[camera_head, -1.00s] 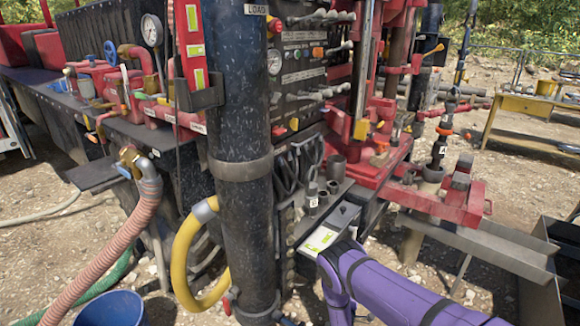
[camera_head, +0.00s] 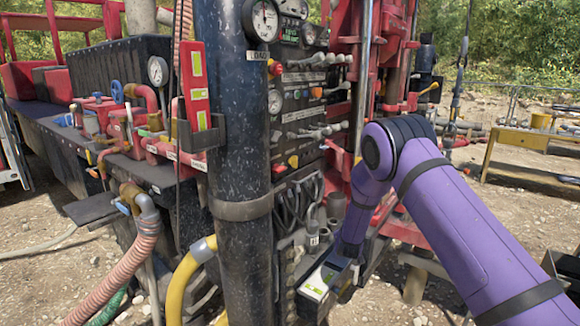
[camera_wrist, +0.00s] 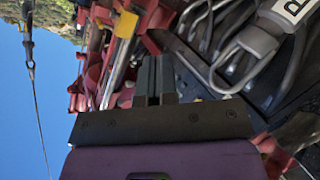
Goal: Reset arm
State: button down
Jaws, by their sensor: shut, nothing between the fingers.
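My purple arm reaches in from the lower right in the head view, bent at an elbow in front of the red drill frame. Its far end is down by the black tool shelf (camera_head: 312,290) beside the dark speckled column (camera_head: 235,130); the fingers are hidden there. In the wrist view my gripper (camera_wrist: 155,75) shows its two dark fingers side by side, shut with nothing between them. Metal hooks or shackles (camera_wrist: 235,55) and a grey labelled cylinder (camera_wrist: 282,20) lie to their right.
The control panel (camera_head: 310,110) with levers and gauges stands behind the column. A yellow hose (camera_head: 185,285) and a pink hose (camera_head: 125,275) hang at the lower left. A yellow table (camera_head: 530,140) stands at the far right.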

jog(key=s+d+r+m+g+y, duration=0.1)
jog(key=s+r, duration=0.5)
jog(key=r, duration=0.5)
jog(key=s+d+r+m+g+y, duration=0.1)
jog(key=s+d+r+g+y, duration=0.1)
jog(key=s+r, duration=0.65)
jog(key=s+d+r+m+g+y, duration=0.1)
jog(key=s+r, duration=0.4)
jog(key=r, duration=0.7)
jog(key=s+d+r+g, duration=0.1)
jog(key=s+g, duration=0.1)
jog(key=s, duration=1)
jog(key=s+d+r+m+g, duration=0.1)
jog(key=s+d+r, duration=0.1)
jog(key=s, duration=1.1)
jog(key=s+d+r+m+g, duration=0.1)
jog(key=s+d+g, duration=0.1)
jog(key=s, duration=1.1)
jog(key=shift+r+g+h, duration=0.3)
jog(key=shift+w+d, duration=0.1)
